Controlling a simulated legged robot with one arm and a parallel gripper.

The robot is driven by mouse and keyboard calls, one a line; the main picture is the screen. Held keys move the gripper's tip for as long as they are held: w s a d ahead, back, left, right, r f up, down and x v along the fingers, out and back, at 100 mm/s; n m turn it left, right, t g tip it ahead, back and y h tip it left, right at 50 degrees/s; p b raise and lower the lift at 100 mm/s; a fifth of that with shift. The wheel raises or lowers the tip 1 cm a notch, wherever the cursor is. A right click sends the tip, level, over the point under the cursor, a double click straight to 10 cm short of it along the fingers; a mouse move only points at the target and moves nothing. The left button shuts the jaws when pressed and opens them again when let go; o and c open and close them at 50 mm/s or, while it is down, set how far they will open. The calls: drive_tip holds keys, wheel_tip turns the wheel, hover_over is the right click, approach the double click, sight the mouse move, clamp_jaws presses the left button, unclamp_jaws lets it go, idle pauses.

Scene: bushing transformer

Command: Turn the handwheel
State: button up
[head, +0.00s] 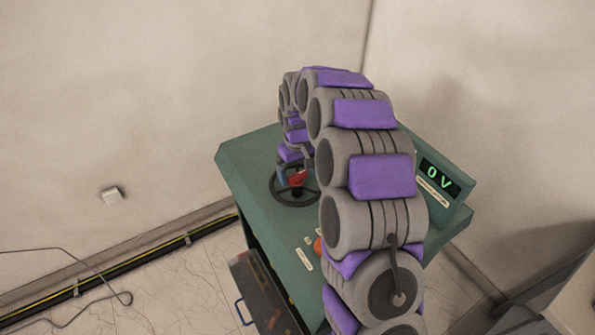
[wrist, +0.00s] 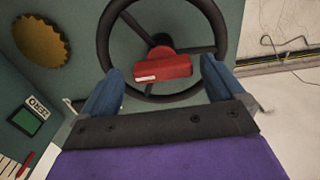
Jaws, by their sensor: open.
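The handwheel is a black ring with spokes and a red piece at its centre, on top of the green console (head: 240,165). In the wrist view the handwheel (wrist: 217,25) fills the upper middle, with the red centre piece (wrist: 165,68) in front of the hub. My gripper (wrist: 160,82) is open, its two blue fingers spread to either side of the red piece, apart from it as far as I can tell. In the head view my gripper (head: 295,174) is over the handwheel (head: 283,203), partly hidden by my arm.
A display reading 0 V (head: 440,180) stands at the console's right. A gold toothed disc (wrist: 40,40) and a small green screen (wrist: 30,118) lie left of the wheel in the wrist view. Cables (head: 120,265) run along the floor by the wall.

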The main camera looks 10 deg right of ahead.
drive_tip(key=shift+a, duration=0.15)
drive_tip(key=shift+a, duration=0.1)
drive_tip(key=shift+c, duration=1.2)
drive_tip(key=c, duration=1.3)
drive_tip(key=shift+m+p, duration=0.35)
drive_tip(key=shift+m, duration=0.05)
